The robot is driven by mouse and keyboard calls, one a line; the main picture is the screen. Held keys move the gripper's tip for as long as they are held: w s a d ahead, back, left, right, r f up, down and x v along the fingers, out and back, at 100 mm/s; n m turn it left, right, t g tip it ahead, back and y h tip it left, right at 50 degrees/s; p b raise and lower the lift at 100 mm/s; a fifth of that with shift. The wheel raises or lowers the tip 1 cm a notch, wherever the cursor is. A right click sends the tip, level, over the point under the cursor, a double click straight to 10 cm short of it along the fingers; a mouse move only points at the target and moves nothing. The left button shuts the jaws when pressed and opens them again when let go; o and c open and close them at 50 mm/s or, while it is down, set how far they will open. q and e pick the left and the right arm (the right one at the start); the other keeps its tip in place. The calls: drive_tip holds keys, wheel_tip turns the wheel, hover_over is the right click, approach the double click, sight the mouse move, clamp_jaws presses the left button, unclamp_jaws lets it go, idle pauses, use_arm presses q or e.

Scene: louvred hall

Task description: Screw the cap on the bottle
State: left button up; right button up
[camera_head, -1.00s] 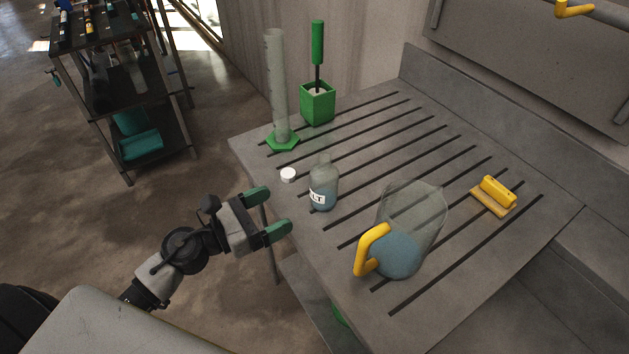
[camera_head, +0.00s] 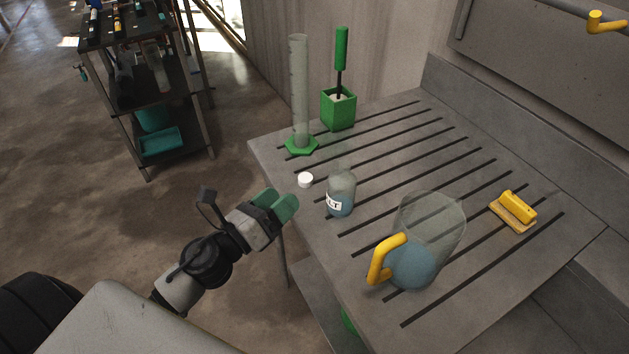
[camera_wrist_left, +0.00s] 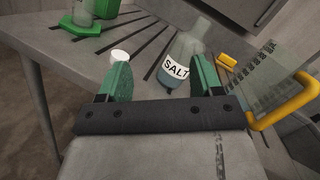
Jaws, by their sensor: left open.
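The clear bottle (camera_head: 341,193) with a SALT label stands upright on the slatted table, with bluish contents low inside. It also shows in the left wrist view (camera_wrist_left: 185,55), beyond the fingers. The white cap (camera_head: 305,180) lies apart from the bottle, to its left near the table's left edge. In the left wrist view the cap (camera_wrist_left: 119,56) appears just past the left finger. My left gripper (camera_head: 279,200) is open and empty, off the table's left edge and short of both cap and bottle. My right gripper is not in view.
A clear jug (camera_head: 432,225) with a yellow handle stands right of the bottle. A tall cylinder (camera_head: 299,95) on a green base and a green brush holder (camera_head: 338,108) stand behind. A yellow brush (camera_head: 514,211) lies at right. A dark shelf rack (camera_head: 140,70) stands far left.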

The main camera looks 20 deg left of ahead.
use_arm(q)
drive_tip(key=s+a+f+n+g+y, duration=0.25)
drive_tip(key=n+y, duration=0.25)
drive_tip(key=n, duration=0.5)
drive_tip(key=s+a+f+n+g+y, duration=0.25)
drive_tip(key=n+y, duration=0.25)
drive_tip(key=n, duration=0.6)
drive_tip(key=s+d+f+n+g+h, duration=0.1)
drive_tip(key=s+d+f+n+g, duration=0.3)
drive_tip(key=s+f+n, duration=0.15)
drive_tip(key=s+d+f+n+g+h, duration=0.2)
drive_tip(key=s+d+f+n+g, duration=0.15)
drive_tip(key=f, duration=0.35)
drive_tip(key=s+d+f+n+g, duration=0.1)
drive_tip(key=s+f+g, duration=0.15)
drive_tip(key=f, duration=0.95)
drive_tip(key=s+f+n+g, duration=0.1)
drive_tip(key=s+f, duration=0.2)
drive_tip(key=f, duration=0.8)
drive_tip(key=s+a+f+g, duration=0.1)
drive_tip(key=s+a+f, duration=0.1)
drive_tip(key=s+f, duration=1.2)
drive_tip(key=shift+s+a+m, duration=0.3)
drive_tip(key=shift+s+a, duration=0.05)
drive_tip(key=shift+s, duration=0.3)
